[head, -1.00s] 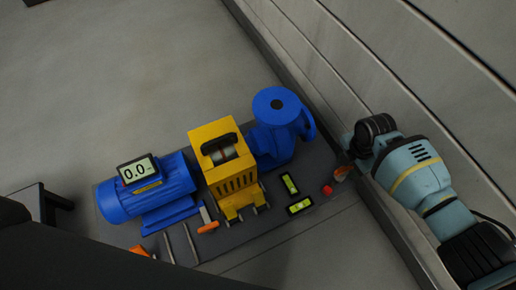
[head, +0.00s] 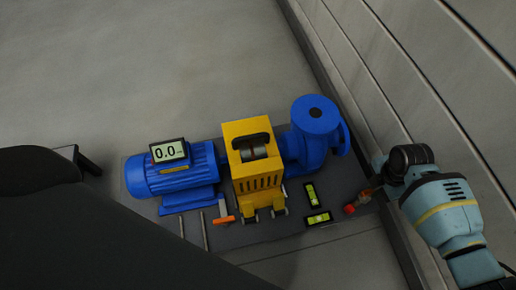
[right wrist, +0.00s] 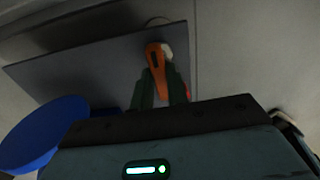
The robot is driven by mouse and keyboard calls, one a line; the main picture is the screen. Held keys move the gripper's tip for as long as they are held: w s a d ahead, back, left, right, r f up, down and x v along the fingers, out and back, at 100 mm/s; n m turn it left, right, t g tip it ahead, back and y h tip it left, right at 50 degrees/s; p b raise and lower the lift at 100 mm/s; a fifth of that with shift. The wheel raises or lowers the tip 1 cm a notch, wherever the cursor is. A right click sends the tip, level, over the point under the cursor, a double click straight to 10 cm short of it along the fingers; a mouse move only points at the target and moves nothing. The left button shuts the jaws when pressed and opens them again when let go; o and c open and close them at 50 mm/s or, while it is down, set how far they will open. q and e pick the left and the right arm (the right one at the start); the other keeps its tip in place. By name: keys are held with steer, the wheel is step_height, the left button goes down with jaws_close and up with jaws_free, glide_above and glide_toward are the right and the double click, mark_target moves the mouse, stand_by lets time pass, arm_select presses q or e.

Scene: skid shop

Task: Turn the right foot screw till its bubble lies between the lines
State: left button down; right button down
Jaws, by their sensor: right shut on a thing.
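The right foot screw (head: 364,194) has an orange handle at the right corner of the dark baseplate (head: 270,232). My right gripper (head: 375,189) is shut on it; the right wrist view shows the orange handle (right wrist: 156,58) between the dark fingers (right wrist: 160,88). Two yellow-green level vials lie on the plate left of the screw: an upright one (head: 311,195) and a sideways one (head: 319,218). Their bubbles are too small to place against the lines. My left gripper is not in view.
A red knob (head: 350,209) sits close beside the screw. A yellow housing (head: 253,170), a blue pump (head: 315,120) and a blue motor (head: 172,178) with a display reading 0.0 (head: 168,151) stand on the plate. A grey wall (head: 420,80) rises close on the right.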

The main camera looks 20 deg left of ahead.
steer(key=shift+n, duration=1.3)
steer(key=shift+n, duration=1.3)
steer(key=c, duration=1.2)
jaws_free()
steer(key=shift+c, duration=0.2)
step_height(320, 180, up, 3)
steer(key=p, duration=0.3)
steer(key=shift+r+p, duration=1.6)
steer(key=shift+r, duration=0.5)
